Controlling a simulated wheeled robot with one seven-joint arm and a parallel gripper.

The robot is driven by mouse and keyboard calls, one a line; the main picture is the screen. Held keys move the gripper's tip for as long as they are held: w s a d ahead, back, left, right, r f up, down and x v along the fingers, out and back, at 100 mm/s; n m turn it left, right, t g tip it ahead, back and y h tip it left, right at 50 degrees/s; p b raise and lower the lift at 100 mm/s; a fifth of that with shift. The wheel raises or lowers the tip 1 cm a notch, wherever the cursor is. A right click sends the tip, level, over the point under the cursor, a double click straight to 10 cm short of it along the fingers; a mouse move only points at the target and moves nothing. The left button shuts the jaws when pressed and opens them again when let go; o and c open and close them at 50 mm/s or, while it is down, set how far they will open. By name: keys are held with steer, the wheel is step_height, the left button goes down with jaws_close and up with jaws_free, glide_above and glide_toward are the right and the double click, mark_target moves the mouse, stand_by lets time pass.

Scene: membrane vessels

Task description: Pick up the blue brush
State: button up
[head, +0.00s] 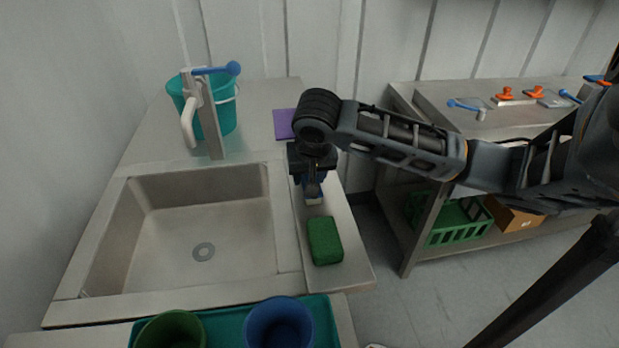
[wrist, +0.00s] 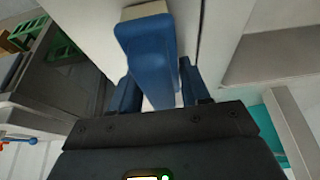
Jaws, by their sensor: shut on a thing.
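The blue brush (head: 314,194) is in the head view, below my gripper (head: 311,176) at the strip of counter to the right of the sink. In the wrist view the blue brush (wrist: 150,45) extends forward from between the fingers of my gripper (wrist: 158,80), with pale bristles at its far end. My gripper is shut on the brush's handle. In the head view the gripper hides part of the handle. I cannot tell whether the bristles touch the counter.
A green sponge (head: 325,241) lies just in front of the brush. The empty sink basin (head: 190,225) is to the left, with a tap (head: 203,115) and a teal bucket (head: 231,113) behind. A purple cloth (head: 284,124) lies behind. Green and blue cups stand in a teal tray (head: 225,326) in front.

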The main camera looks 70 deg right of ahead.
steer(key=shift+r, duration=0.45)
steer(key=r, duration=0.3)
steer(key=shift+s+d+r+b, duration=0.2)
steer(key=shift+d+r+b, duration=0.05)
steer(key=shift+b, duration=0.05)
steer(key=s+d+r+b, duration=0.1)
steer(key=s+d+r, duration=0.5)
steer(key=s+d, duration=0.1)
steer(key=shift+s+d+r, duration=0.3)
steer(key=shift+s, duration=0.2)
